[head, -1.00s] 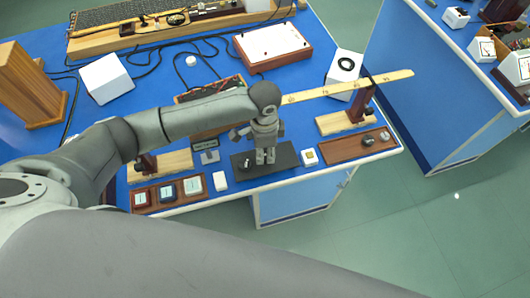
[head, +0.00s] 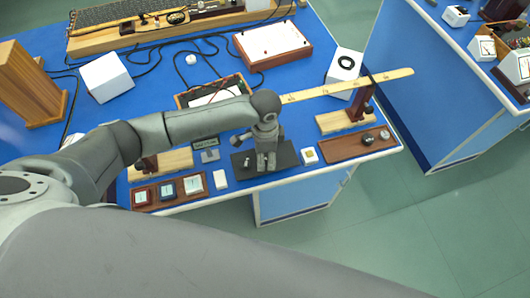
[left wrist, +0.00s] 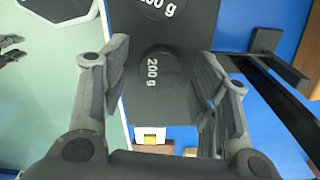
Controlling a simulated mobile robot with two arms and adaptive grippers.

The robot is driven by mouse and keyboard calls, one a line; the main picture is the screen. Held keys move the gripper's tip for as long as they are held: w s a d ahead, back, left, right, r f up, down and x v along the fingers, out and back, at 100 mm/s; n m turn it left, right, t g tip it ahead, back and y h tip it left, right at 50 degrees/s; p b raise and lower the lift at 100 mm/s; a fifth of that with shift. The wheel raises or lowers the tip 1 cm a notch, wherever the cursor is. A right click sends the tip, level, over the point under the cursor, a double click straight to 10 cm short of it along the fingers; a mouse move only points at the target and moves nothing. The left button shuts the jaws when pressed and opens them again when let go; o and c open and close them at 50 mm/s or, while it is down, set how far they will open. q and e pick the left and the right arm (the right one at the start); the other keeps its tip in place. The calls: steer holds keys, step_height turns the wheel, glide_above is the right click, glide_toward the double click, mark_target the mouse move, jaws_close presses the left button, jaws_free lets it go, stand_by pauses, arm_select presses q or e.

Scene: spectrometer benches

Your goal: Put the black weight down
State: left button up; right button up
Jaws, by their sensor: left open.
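A round black weight marked 200 g (left wrist: 158,73) shows in the left wrist view, on a black mat (left wrist: 190,15). My left gripper (left wrist: 160,95) is open, with one finger on each side of this weight. A second black disc marked 200 g (left wrist: 162,6) is partly cut off at the top edge. In the head view my left gripper (head: 266,163) is low over the black mat (head: 288,156) at the bench's front edge and hides the weight between its fingers. My right gripper is not in view.
A brown board (head: 345,148) with small round pieces lies right of the mat. A small yellow-and-white block (head: 310,156) stands between them. A white block (head: 221,180) and a brown tray of meters (head: 145,197) are to the left. A wooden beam (head: 390,76) extends behind.

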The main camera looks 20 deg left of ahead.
arm_select(q)
steer(key=shift+r, duration=0.15)
step_height(320, 180, up, 12)
steer(key=b, duration=0.1)
stand_by(0.3)
stand_by(0.4)
